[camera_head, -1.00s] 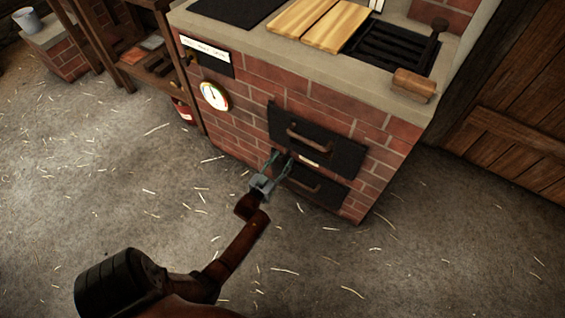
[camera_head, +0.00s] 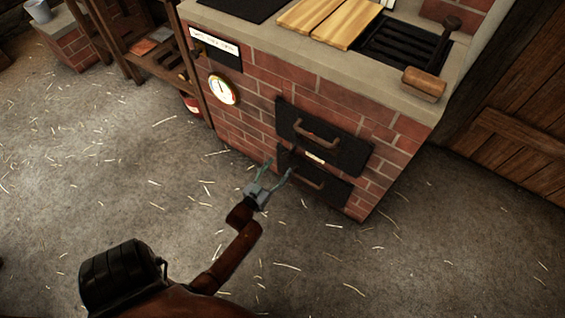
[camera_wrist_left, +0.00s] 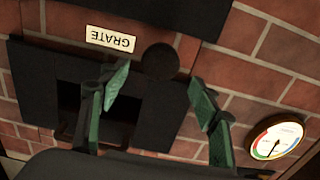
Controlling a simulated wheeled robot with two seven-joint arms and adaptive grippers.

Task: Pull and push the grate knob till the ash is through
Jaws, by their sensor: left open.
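The grate knob (camera_wrist_left: 160,60) is a round black ball beside the white GRATE label (camera_wrist_left: 110,39), which reads upside down in the left wrist view. The label also shows between the two black stove doors in the head view (camera_head: 314,158). I cannot make out the knob clearly in the head view. My left gripper (camera_head: 279,167) is open and empty in front of the lower door (camera_head: 325,190). In the wrist view its green fingers (camera_wrist_left: 158,78) stand apart on either side of the knob's line, not closed on it. No ash is visible. My right gripper is out of view.
The upper door (camera_head: 345,147) has a brown handle. A round gauge (camera_head: 222,90) sits on the brick front. A wooden shelf (camera_head: 165,65) stands left. The straw-strewn floor (camera_head: 130,190) is open.

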